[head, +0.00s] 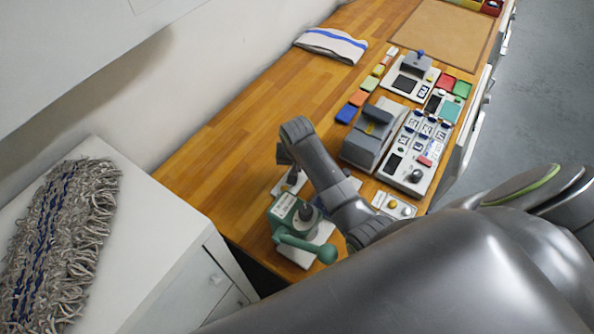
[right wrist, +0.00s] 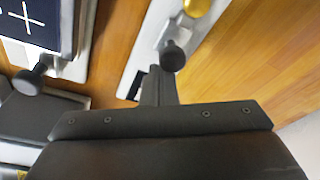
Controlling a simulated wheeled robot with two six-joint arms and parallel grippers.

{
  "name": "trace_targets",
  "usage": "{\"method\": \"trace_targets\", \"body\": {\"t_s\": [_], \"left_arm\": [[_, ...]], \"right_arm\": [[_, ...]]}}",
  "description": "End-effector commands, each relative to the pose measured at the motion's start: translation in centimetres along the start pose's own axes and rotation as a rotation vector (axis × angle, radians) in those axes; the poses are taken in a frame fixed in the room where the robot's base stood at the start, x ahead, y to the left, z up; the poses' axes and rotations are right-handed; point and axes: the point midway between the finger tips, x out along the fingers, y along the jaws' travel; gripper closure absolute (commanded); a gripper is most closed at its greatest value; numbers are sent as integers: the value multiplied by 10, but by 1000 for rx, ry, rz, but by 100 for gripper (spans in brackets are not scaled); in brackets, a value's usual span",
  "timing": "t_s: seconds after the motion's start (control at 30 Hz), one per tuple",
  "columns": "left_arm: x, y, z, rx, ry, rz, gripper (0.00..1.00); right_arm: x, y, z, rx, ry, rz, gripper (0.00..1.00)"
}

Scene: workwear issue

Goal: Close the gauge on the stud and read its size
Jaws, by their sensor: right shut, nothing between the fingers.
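My right gripper (head: 284,155) is shut and empty, low over the bench beside a white-based fixture (head: 290,183) that my arm partly hides. In the right wrist view the shut fingers (right wrist: 155,78) are next to a white base (right wrist: 148,50) with a black knob (right wrist: 173,56) and a yellow round part (right wrist: 197,6). I cannot tell whether this is the gauge or the stud, and no size reading is legible. The fingers look very close to the base; contact is unclear. My left gripper is not in view.
A green hand press (head: 285,207) with a lever stands near the bench's front edge. A grey-topped machine (head: 368,133) and a white control panel (head: 415,150) stand to the right. A folded cloth (head: 331,44) lies at the back. The wooden bench (head: 225,130) is clear at left.

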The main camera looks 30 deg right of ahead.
Motion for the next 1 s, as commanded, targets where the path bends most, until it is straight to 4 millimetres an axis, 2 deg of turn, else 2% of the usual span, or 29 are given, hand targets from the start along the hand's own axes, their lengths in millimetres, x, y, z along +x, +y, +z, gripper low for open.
{"method": "trace_targets", "body": {"t_s": [0.63, 1.0], "left_arm": [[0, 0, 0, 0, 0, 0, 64], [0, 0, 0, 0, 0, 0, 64]], "right_arm": [[1, 6, -10, 0, -2, 0, 100], [-26, 6, -16, 0, 1, -1, 100]]}}
